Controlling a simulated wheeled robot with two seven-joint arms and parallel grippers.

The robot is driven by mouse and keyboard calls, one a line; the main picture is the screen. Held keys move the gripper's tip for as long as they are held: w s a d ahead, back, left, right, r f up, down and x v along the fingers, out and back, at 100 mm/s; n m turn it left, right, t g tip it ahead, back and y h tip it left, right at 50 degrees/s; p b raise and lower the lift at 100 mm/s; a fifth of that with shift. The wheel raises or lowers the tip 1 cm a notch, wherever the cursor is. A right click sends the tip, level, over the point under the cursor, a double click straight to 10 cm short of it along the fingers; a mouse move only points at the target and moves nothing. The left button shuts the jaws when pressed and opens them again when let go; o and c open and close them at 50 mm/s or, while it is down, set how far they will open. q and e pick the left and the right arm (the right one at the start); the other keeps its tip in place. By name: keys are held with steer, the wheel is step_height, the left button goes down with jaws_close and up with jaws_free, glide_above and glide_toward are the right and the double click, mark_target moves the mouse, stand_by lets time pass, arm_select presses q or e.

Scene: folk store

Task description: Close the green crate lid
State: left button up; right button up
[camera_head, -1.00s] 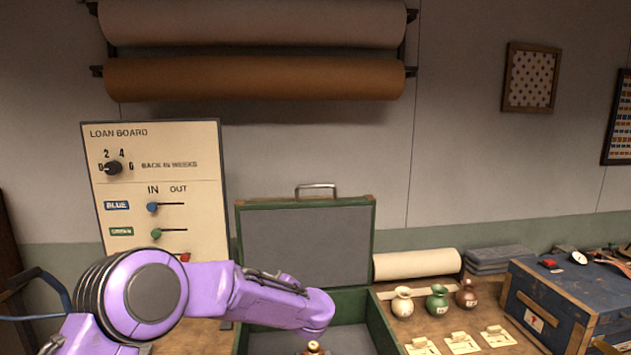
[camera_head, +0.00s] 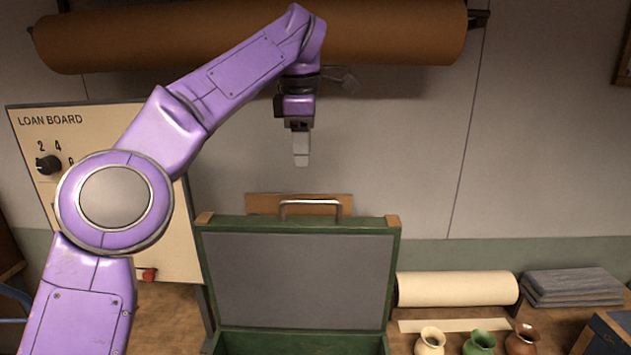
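The green crate (camera_head: 240,342) stands on the table at the bottom centre, and only its back part shows. Its lid (camera_head: 295,281) is raised upright, with a grey inner face, a green frame and a metal handle (camera_head: 310,204) on its top edge. My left gripper (camera_head: 301,162) points down above the lid's top edge, a little left of the handle and apart from it. Its fingers appear edge-on as one piece, so I cannot tell whether they are open. My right gripper is not in view.
The loan board (camera_head: 48,215) stands at the left behind my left arm. A cream roll (camera_head: 456,289), folded grey cloths (camera_head: 572,287) and small vases (camera_head: 480,343) are right of the crate. A brown paper roll (camera_head: 400,35) hangs on the wall above.

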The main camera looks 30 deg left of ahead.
arm_select(q)
steer(key=b, duration=0.2)
glide_above(298, 201)
steer(key=s, duration=0.2)
step_height(298, 201, down, 6)
steer(key=w+f, duration=0.1)
steer(key=f, duration=0.1)
steer(key=w+f, duration=0.2)
steer(key=shift+d, duration=0.15)
steer(key=shift+s+r, duration=0.35)
steer(key=shift+s, duration=0.45)
steer(key=c, duration=0.5)
jaws_close()
steer(key=shift+w+f, duration=0.1)
steer(key=shift+w, duration=0.1)
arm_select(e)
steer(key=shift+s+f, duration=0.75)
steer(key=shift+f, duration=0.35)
